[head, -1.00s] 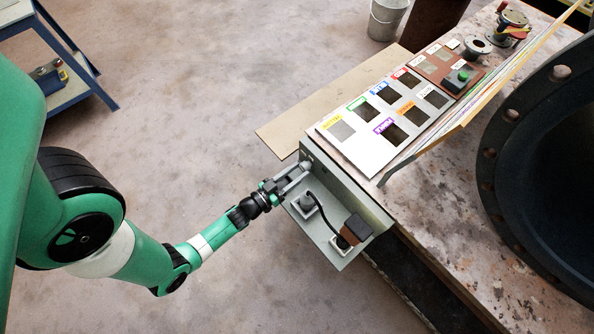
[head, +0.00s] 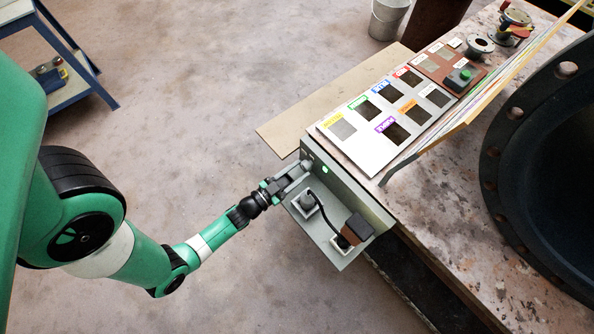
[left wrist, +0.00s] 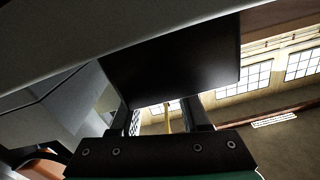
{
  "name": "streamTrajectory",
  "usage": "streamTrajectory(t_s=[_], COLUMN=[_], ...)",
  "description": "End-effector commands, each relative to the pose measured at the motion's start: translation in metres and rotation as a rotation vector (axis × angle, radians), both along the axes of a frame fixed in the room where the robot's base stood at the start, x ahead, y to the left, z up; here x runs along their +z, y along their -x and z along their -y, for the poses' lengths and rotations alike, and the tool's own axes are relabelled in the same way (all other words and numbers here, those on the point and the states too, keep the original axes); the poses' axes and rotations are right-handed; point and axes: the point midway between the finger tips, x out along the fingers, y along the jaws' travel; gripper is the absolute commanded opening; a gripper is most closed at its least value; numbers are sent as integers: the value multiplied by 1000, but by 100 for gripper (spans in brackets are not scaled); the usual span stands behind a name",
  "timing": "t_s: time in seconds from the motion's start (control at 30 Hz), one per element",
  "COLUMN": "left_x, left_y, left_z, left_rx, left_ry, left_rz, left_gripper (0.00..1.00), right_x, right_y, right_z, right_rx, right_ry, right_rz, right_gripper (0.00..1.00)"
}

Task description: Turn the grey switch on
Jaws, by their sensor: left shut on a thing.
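The grey switch (head: 305,164) is at the upper left corner of the grey metal panel (head: 343,185) on the table's end. My left gripper (head: 291,178) is shut on it, and the fingers hide much of it. A small green light (head: 325,170) glows on the panel just right of the switch. In the left wrist view a large dark block (left wrist: 178,62), seemingly the switch, fills the space in front of the fingers (left wrist: 165,120). My right gripper is not in view.
Below the panel, a shelf holds sockets (head: 305,205) and a dark plug (head: 357,229) with a black cable. A board with coloured labels (head: 362,148) lies on the table above. A large dark pipe flange (head: 505,125) stands at right. The floor left of the panel is clear.

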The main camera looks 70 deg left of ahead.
Motion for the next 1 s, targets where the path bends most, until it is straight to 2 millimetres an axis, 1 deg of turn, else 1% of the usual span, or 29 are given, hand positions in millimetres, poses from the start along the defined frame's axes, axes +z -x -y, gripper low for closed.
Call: streamTrajectory(t_s=[0.2,0.5,0.73,1.0], left_x=[-1,-1,-1,-1], left_y=[-1,-1,-1,-1], left_z=[1,1,2,2], left_rx=[-1,-1,-1,-1], left_ry=[-186,-398,-494,-533], left_rz=[-77,-165,-205,-221], left_gripper=[0,0,0,0], right_x=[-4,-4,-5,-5], right_y=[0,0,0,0], right_z=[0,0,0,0], right_rx=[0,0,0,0], right_ry=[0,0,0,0], right_rz=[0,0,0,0], right_gripper=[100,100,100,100])
